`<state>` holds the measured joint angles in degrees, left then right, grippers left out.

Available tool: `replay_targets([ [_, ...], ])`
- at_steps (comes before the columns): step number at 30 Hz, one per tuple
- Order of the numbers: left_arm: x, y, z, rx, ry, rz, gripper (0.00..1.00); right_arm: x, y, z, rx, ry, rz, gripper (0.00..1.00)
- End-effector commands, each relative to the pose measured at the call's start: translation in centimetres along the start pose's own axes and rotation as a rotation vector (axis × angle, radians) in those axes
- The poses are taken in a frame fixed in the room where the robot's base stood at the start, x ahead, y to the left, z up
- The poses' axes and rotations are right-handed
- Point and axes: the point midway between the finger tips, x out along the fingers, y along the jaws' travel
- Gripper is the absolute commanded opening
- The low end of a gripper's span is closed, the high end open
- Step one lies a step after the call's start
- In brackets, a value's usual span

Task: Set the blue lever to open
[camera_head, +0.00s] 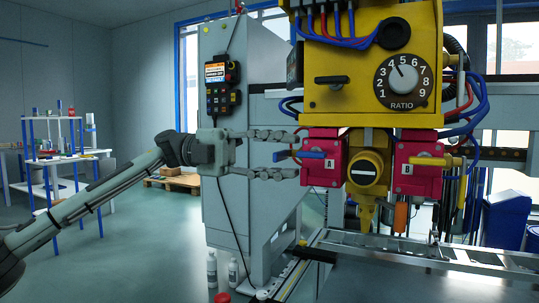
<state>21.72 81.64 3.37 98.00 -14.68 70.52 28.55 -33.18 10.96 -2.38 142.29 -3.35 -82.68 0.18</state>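The blue lever (311,155) is on the front of the red valve block marked A (323,175). Its handle lies about level. Part of blue also shows to its left, between my fingertips. My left gripper (294,154) comes in from the left, its two fingers spread one above the other. It is open, with the fingertips above and below the lever's left end. I cannot tell whether either finger touches the lever. My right gripper is not in view.
A yellow lever (430,161) is on the second red block, marked B (407,184). Above is a yellow box with a ratio dial (403,78) and a black knob (332,80). Blue and red hoses hang close by. A metal frame (430,252) runs below.

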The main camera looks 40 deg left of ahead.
Motion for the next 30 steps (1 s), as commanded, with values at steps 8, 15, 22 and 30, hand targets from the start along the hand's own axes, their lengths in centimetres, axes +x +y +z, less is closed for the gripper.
replay_targets([
  [8,-3.0,0.1,0.1,-0.004,-0.003,-0.002,0.34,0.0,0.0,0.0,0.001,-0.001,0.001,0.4],
  [15,-8.4,-0.1,0.1,-0.001,-0.004,-0.003,0.34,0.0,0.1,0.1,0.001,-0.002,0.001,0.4],
  [22,-11.4,0.0,0.1,-0.001,-0.002,-0.001,0.34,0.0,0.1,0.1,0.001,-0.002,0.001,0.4],
  [30,-12.0,0.0,0.0,0.0,0.0,0.0,0.34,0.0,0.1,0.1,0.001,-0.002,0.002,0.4],
])
